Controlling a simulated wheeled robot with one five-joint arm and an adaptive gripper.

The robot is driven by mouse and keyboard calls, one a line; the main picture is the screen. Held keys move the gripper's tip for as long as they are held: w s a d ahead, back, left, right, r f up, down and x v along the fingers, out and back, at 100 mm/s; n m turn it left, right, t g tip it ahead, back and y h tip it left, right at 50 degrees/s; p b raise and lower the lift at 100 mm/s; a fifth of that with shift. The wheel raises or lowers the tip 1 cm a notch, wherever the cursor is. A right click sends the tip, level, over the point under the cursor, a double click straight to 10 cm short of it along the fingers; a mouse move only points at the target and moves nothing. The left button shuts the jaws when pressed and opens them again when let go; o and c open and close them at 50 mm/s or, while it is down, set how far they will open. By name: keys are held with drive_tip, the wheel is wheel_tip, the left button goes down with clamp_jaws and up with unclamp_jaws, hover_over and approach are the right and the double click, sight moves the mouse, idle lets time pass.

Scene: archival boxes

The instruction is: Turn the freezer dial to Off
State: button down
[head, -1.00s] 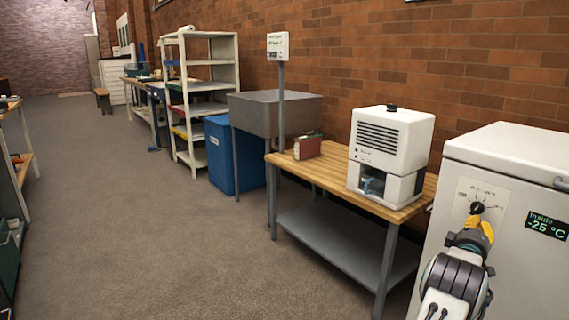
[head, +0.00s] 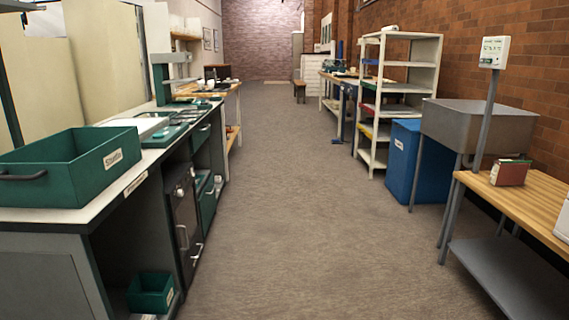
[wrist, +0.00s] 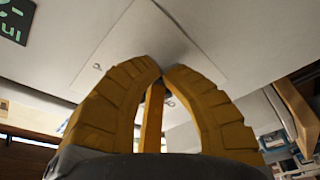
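The freezer (wrist: 235,35) fills the upper wrist view as a pale front. Its dial plate (wrist: 150,42) is a lighter panel with small printed marks. The dial knob is not clearly seen; my fingers cover the middle of the plate. A dark bit shows between the fingers, and I cannot tell if it is the knob. The freezer and gripper are outside the head view.
In the head view, a wooden-topped table (head: 530,207) stands at right, with a grey sink (head: 465,128) and blue bin (head: 402,160) beyond. A counter (head: 150,165) with a green bin (head: 75,165) lines the left. The floor (head: 285,210) between is clear.

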drive_tip(key=shift+w+r, duration=0.2)
drive_tip(key=shift+r, duration=0.2)
idle(0.4)
drive_tip(key=shift+s+r, duration=0.3)
drive_tip(key=shift+r, duration=0.2)
drive_tip(key=shift+s+r, duration=0.25)
drive_tip(key=shift+r, duration=0.2)
idle(0.3)
drive_tip(key=shift+s+f, duration=0.1)
drive_tip(key=shift+s, duration=0.3)
idle(0.5)
